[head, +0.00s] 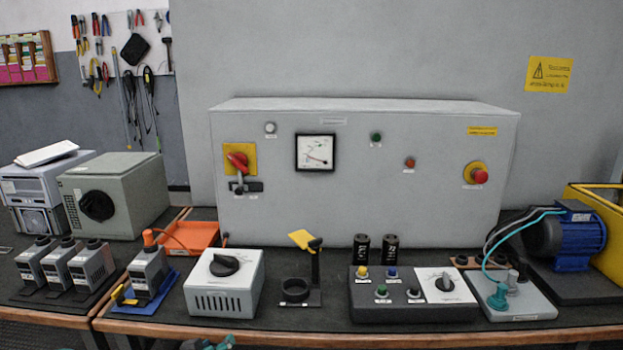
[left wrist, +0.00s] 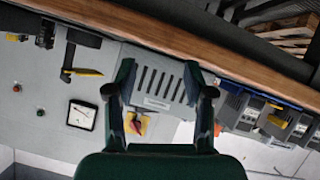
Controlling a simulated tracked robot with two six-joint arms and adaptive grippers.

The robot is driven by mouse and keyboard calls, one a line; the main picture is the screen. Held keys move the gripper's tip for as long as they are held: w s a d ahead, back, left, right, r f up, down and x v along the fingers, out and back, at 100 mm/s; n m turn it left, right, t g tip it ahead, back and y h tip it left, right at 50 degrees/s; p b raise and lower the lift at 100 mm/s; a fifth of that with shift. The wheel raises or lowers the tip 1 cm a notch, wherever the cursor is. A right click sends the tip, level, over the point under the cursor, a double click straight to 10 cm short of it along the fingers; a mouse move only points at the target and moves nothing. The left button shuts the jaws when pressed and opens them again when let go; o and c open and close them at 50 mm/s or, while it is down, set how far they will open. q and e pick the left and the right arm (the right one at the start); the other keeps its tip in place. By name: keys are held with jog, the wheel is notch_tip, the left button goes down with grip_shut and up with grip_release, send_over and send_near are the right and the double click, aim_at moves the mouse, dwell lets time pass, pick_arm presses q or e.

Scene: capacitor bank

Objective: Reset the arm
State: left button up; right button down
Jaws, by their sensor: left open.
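My left gripper (left wrist: 158,78) shows in the left wrist view with its two dark green fingers spread apart and nothing between them. Behind the gap is the white vented box, which also stands on the bench in the head view (head: 224,283). In the head view only a small teal and dark part of my left gripper (head: 208,343) shows at the bottom edge, in front of the bench. My right gripper is in neither view.
A grey cabinet (head: 360,205) with a meter and red knobs stands behind the bench. A black stand (head: 314,278), a button box (head: 412,296), a blue motor (head: 567,240) and several grey modules (head: 92,265) crowd the bench. The wooden front edge (head: 330,342) runs along the bottom.

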pick_arm(q)
jog(key=s+d+f+g+b, duration=0.1)
jog(key=s+f+g, duration=0.15)
jog(key=f, duration=0.45)
jog(key=s+d+f+g+b, duration=0.1)
jog(key=s+d+f, duration=0.1)
jog(key=s+f, duration=0.3)
jog(key=s+d+f+g+h+b, duration=0.1)
jog(key=s+d+f+g, duration=0.2)
jog(key=s+f, duration=0.55)
jog(key=s+d+f+g+h+b, duration=0.1)
jog(key=s+d+f+g, duration=0.15)
jog(key=s+f, duration=0.6)
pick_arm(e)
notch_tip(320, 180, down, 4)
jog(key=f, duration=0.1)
pick_arm(q)
jog(key=s+d+r+g, duration=0.1)
jog(key=s+r+g, duration=0.15)
jog(key=s, duration=0.75)
notch_tip(320, 180, up, 16)
jog(key=p, duration=1.7)
jog(key=shift+w+d, duration=0.15)
jog(key=shift+w, duration=0.05)
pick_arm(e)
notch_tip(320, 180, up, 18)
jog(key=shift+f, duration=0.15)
